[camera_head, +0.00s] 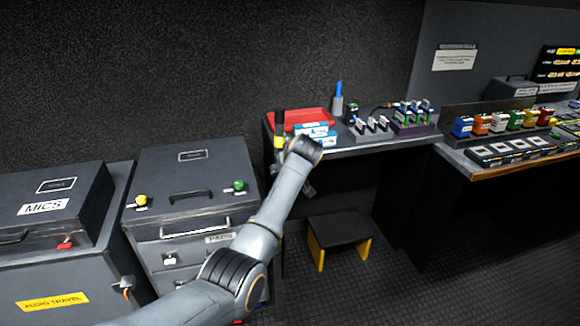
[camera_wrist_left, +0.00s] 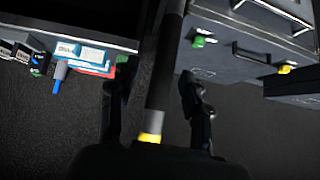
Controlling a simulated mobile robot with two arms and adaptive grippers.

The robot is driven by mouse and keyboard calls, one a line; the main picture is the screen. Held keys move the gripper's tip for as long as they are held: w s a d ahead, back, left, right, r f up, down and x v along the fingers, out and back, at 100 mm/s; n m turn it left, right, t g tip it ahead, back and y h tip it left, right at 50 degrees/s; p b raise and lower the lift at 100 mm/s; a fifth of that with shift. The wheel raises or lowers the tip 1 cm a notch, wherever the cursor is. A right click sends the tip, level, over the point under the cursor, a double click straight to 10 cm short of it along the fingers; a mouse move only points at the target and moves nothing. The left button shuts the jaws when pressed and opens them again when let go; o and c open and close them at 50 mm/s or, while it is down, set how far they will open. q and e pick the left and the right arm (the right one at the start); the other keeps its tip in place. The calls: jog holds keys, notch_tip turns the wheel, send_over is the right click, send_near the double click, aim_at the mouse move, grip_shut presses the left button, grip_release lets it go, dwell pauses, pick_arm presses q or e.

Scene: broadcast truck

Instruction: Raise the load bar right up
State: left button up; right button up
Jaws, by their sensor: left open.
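The load bar (camera_head: 279,124) appears to be the upright dark bar with a yellow band, standing between the cabinet with two latches and the desk. In the left wrist view the bar (camera_wrist_left: 166,75) runs down the middle of the picture, its yellow band low near my palm. My left gripper (camera_wrist_left: 157,95) is open, with one finger on each side of the bar and gaps visible on both sides. In the head view my left wrist hides most of the gripper and the bar's lower part. My right gripper is not in view.
The desk edge (camera_head: 375,146) is close to the right of the bar, with a red tray (camera_head: 300,118) and blue-white packs (camera_head: 315,130) on it. The drawer cabinet (camera_head: 188,160) is to the left. A black stool (camera_head: 338,230) stands on the floor below the desk.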

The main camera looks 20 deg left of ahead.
pick_arm(q)
jog(key=v, duration=0.5)
jog(key=shift+s+d+r, duration=0.2)
jog(key=shift+d, duration=0.1)
jog(key=s+d+f+m+g+h, duration=0.1)
jog(key=s+f+m, duration=0.35)
jog(key=f, duration=1.25)
jog(key=s+d+f+m+g+h, duration=0.1)
jog(key=s+f, duration=0.6)
jog(key=f, duration=0.9)
jog(key=s+f+m+g+h, duration=0.2)
jog(key=s+f, duration=1.5)
jog(key=s, duration=0.1)
jog(key=s+f, duration=0.4)
jog(key=s, duration=0.8)
jog(key=s+a+f+m+g+h, duration=0.1)
jog(key=s+f, duration=0.2)
jog(key=s, duration=0.8)
jog(key=s+f+g, duration=0.1)
jog(key=s+f, duration=0.3)
jog(key=s, duration=0.8)
jog(key=shift+s+a+f, duration=0.25)
jog(key=shift+s+f, duration=0.05)
jog(key=shift+s, duration=0.1)
jog(key=shift+m, duration=0.25)
